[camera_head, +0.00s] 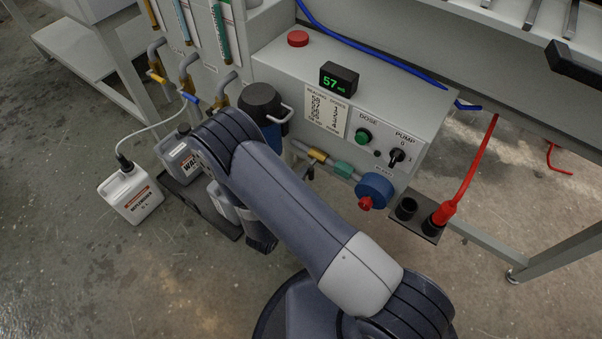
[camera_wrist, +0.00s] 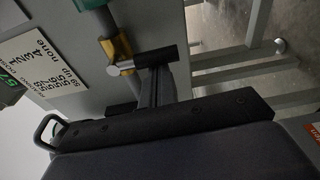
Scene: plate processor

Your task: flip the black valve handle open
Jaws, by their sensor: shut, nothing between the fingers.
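The black valve handle (camera_wrist: 155,57) shows in the wrist view as a short dark bar on a silver stem (camera_wrist: 120,68), beside the yellow valve body (camera_wrist: 107,48). In the head view the yellow valve body (camera_head: 317,155) sits on the pipe below the machine's front, with a small dark handle (camera_head: 308,174) hanging under it. My gripper (camera_wrist: 158,72) is shut and empty, its dark fingertips right at the handle in the wrist view. I cannot tell whether they touch it. In the head view my arm hides the gripper.
A blue round fitting with a red knob (camera_head: 374,191) sits right along the pipe. White (camera_head: 131,194) and grey (camera_head: 181,158) canisters stand at left. A black-cupped holder (camera_head: 407,210) lies at right.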

